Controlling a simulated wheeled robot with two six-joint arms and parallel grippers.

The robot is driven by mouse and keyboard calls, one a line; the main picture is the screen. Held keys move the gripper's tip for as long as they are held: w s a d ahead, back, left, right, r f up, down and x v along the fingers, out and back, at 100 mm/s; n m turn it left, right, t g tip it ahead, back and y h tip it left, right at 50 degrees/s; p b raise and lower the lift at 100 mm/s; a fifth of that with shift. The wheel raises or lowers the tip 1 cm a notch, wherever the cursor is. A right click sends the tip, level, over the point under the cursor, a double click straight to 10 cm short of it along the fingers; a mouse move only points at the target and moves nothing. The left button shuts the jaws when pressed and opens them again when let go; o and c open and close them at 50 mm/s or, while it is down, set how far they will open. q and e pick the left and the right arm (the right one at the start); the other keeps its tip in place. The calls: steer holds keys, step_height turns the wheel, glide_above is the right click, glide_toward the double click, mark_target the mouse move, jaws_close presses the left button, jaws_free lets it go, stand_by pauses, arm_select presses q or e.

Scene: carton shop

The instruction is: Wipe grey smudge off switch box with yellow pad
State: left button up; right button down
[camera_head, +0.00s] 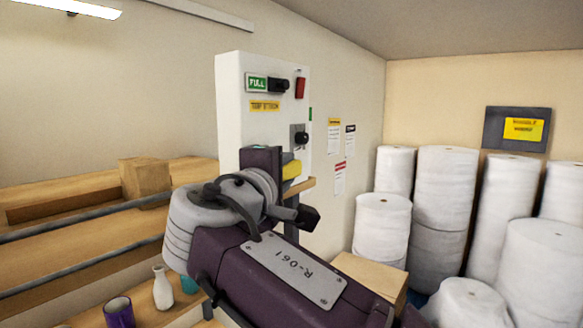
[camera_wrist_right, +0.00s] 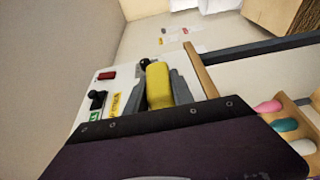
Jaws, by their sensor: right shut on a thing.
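The white switch box (camera_head: 235,95) is on the wall in the middle of the head view, with a green label, dark knobs, a red switch and a yellow label on its face. It also shows in the right wrist view (camera_wrist_right: 80,112). My right gripper (camera_wrist_right: 160,85) is shut on the yellow pad (camera_wrist_right: 158,84), which also shows in the head view (camera_head: 291,170) close to the lower part of the box. I cannot tell whether the pad touches the box. No grey smudge can be made out; my gripper and arm cover the lower part of the box. My left gripper is out of view.
Wooden shelves (camera_head: 80,232) with a cardboard box (camera_head: 145,180) run along the left. A white vase (camera_head: 162,288) and a purple cup (camera_head: 119,312) stand below. Large white rolls (camera_head: 445,190) fill the right corner. A wooden ledge (camera_wrist_right: 200,70) is beside the pad.

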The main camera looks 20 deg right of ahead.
steer(key=shift+w+a+p, duration=0.5)
steer(key=shift+w+a, duration=0.1)
steer(key=shift+w, duration=0.2)
stand_by(0.7)
steer(key=shift+w+d, duration=0.5)
steer(key=shift+d, duration=0.25)
steer(key=shift+w+d, duration=0.5)
steer(key=shift+d, duration=0.25)
steer(key=x, duration=0.4)
steer(key=shift+s+d, duration=0.3)
steer(key=shift+d, duration=0.1)
steer(key=shift+s, duration=0.1)
steer(key=shift+s+a+b, duration=0.2)
steer(key=shift+s+a, duration=0.6)
steer(key=shift+a, duration=0.2)
steer(key=shift+s+a+b, duration=0.15)
steer(key=shift+s+a, duration=0.6)
steer(key=shift+a, duration=0.3)
steer(key=shift+s+a+b, duration=0.2)
steer(key=shift+s+a, duration=0.6)
steer(key=shift+a, duration=0.2)
